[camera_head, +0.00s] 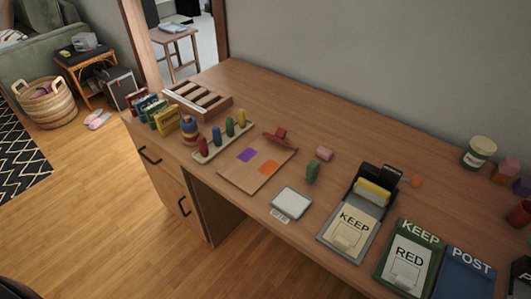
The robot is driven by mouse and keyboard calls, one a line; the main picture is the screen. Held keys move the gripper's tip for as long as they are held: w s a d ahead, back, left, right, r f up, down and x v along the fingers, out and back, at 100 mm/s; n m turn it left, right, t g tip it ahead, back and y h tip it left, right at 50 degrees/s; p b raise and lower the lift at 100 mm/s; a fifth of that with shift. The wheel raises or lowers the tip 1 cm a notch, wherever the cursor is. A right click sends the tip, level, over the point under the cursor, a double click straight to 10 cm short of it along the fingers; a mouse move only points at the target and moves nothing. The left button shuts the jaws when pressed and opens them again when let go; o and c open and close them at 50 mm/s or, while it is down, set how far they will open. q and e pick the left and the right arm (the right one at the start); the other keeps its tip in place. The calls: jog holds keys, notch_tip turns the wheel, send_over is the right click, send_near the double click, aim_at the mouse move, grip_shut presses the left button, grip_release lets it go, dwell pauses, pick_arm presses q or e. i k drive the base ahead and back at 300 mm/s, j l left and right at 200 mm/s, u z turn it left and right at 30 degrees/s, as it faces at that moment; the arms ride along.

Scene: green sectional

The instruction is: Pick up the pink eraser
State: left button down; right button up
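A small pink block, which looks like the pink eraser (324,153), lies on the wooden desk (270,100) near the middle of the head view. It is right of a red object (280,134) and just behind a small green block (312,172). Nothing covers it. Neither of my grippers can be made out in this view.
A brown board (236,178) with purple and orange patches lies left of the eraser. A peg rack (221,143), books (156,112) and a slotted tray (198,97) stand further left. A grey KEEP tray (348,229) is to the right. Bare desk lies behind the eraser.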

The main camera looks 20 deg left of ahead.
aim_at(325, 154)
jog(key=i+j+z, duration=0.15)
jog(key=z, duration=0.2)
jog(key=i+j+z, duration=0.15)
jog(key=j+z, duration=0.2)
